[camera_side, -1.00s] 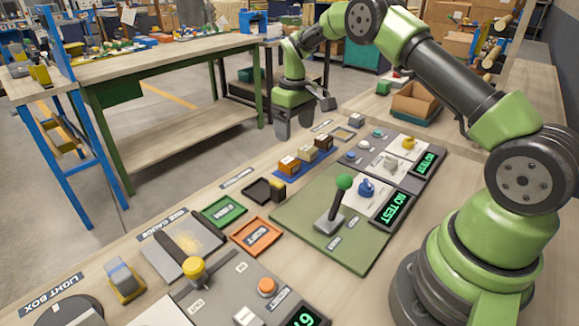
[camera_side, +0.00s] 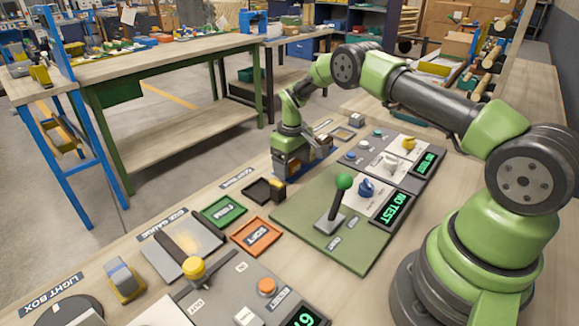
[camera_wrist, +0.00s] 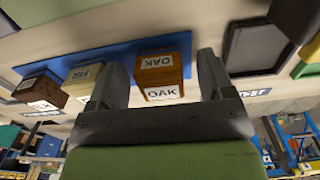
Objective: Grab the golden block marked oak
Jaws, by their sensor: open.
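The oak block (camera_wrist: 156,70) is golden orange-brown with white labels reading OAK. In the wrist view it stands on a blue strip (camera_wrist: 122,50), between my gripper's two fingers. My gripper (camera_wrist: 161,62) is open, with a finger on each side of the block; a small gap shows on each side. In the side view my gripper (camera_side: 291,160) is low over the row of blocks and mostly hides them. A paler block marked FIR (camera_wrist: 84,78) stands just outside the left finger in the wrist view.
A dark brown labelled block (camera_wrist: 40,92) stands beyond the fir block on the same strip. A black tray (camera_side: 262,191) lies close to my gripper, with green (camera_side: 222,211) and orange (camera_side: 256,236) trays nearer the camera. A green-knobbed lever (camera_side: 336,200) stands to the right.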

